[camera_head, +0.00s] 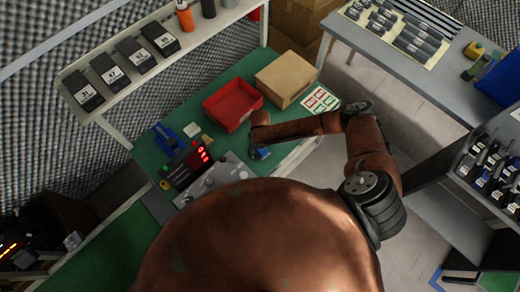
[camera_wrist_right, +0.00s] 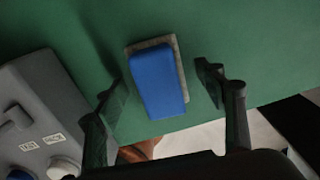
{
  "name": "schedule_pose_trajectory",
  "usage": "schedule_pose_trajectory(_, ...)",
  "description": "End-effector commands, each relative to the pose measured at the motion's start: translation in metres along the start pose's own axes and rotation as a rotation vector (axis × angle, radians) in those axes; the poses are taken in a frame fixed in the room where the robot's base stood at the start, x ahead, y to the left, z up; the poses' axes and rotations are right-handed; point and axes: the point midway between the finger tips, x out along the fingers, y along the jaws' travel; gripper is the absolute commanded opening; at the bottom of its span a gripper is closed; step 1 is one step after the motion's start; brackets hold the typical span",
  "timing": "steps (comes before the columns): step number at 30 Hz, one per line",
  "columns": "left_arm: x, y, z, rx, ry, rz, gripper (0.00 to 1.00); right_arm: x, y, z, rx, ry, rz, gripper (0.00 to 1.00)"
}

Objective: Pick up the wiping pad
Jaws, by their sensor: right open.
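The wiping pad has a blue handle block (camera_wrist_right: 158,84) on a thin grey-beige pad (camera_wrist_right: 178,60). It lies on the green worktop in the right wrist view, slightly tilted in the picture. My right gripper (camera_wrist_right: 164,82) is open, with one finger on each side of the pad and a visible gap to each. I cannot tell how far the fingertips are above the worktop. In the head view, the pad shows as a small blue patch (camera_head: 261,153) beneath my right gripper (camera_head: 260,143), mostly hidden by my arm. My left gripper is not in view.
A grey control box (camera_wrist_right: 42,112) with knobs stands beside the pad; it also shows in the head view (camera_head: 215,178). A red bin (camera_head: 232,104), a cardboard box (camera_head: 286,78) and a label sheet (camera_head: 320,100) occupy the green bench's far part. The worktop edge is close to the pad.

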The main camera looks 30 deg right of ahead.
Motion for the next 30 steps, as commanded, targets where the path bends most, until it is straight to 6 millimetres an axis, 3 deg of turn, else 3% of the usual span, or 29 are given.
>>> schedule_pose_trajectory(3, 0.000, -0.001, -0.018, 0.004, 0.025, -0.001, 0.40, 0.000, 0.000, 0.001, -0.001, -0.001, 0.000, 0.64)
schedule_pose_trajectory(6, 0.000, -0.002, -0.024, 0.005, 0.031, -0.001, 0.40, 0.000, 0.001, 0.001, -0.002, 0.000, 0.000, 0.61)
schedule_pose_trajectory(18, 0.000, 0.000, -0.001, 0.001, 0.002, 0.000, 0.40, -0.001, 0.001, 0.001, -0.002, 0.000, 0.000, 0.33)
schedule_pose_trajectory(24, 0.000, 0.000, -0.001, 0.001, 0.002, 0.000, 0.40, -0.001, 0.001, 0.001, -0.002, 0.000, 0.000, 0.20)
schedule_pose_trajectory(30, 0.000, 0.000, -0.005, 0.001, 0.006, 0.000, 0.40, -0.001, 0.001, 0.001, -0.002, -0.001, 0.000, 0.18)
